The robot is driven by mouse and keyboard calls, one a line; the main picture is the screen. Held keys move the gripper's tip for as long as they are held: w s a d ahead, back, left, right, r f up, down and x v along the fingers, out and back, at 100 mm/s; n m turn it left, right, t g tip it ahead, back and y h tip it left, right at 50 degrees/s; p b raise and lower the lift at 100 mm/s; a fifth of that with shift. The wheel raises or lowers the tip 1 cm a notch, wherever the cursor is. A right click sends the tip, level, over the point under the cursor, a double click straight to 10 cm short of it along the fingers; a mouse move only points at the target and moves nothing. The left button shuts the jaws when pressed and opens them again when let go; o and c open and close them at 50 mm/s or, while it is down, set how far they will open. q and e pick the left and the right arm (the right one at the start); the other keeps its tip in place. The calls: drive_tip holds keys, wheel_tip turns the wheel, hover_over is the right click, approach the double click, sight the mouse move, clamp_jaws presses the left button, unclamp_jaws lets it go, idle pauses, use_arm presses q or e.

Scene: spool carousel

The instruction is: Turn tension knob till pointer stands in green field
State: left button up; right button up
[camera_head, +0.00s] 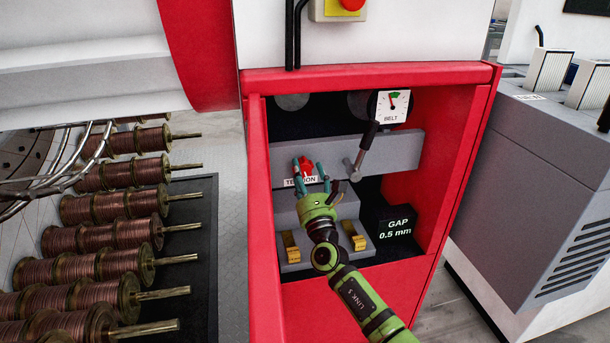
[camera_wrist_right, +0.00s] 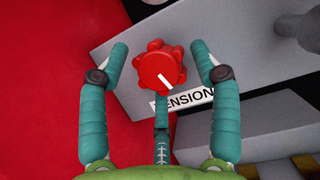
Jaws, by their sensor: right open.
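The red tension knob (camera_head: 306,166) sits on a grey bar inside the red-framed recess, with a TENSION label under it. In the right wrist view the lobed red knob (camera_wrist_right: 161,69) shows a white line pointing to the lower right. My right gripper (camera_head: 310,170) is open, with its teal fingers (camera_wrist_right: 162,68) on both sides of the knob and gaps between them and it. The BELT gauge (camera_head: 393,106) has a green field at the top; its dark pointer appears to lie at or near the green, too small to tell exactly. My left gripper is not in view.
A lever (camera_head: 366,148) stands right of the knob. A GAP 0.5 mm sign (camera_head: 396,228) and yellow-brown clips (camera_head: 354,236) are lower in the recess. Red frame walls (camera_head: 258,190) bound it. Copper wire spools (camera_head: 120,235) stand at left, a grey cabinet (camera_head: 540,170) at right.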

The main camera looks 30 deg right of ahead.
drive_tip(key=c, duration=1.1)
drive_tip(key=shift+m, duration=0.3)
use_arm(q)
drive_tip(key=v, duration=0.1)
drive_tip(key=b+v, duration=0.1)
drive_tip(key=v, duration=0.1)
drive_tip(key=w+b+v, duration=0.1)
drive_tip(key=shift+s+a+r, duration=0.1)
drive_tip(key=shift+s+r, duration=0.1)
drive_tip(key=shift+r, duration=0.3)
use_arm(e)
drive_tip(key=m+h, duration=0.2)
drive_tip(key=m, duration=0.1)
drive_tip(key=m+g+h, duration=0.1)
drive_tip(key=m+h, duration=0.1)
drive_tip(key=m, duration=0.2)
drive_tip(key=shift+r+g, duration=0.15)
drive_tip(key=shift+g, duration=0.15)
drive_tip(key=o, duration=1.1)
drive_tip(key=shift+a, duration=0.1)
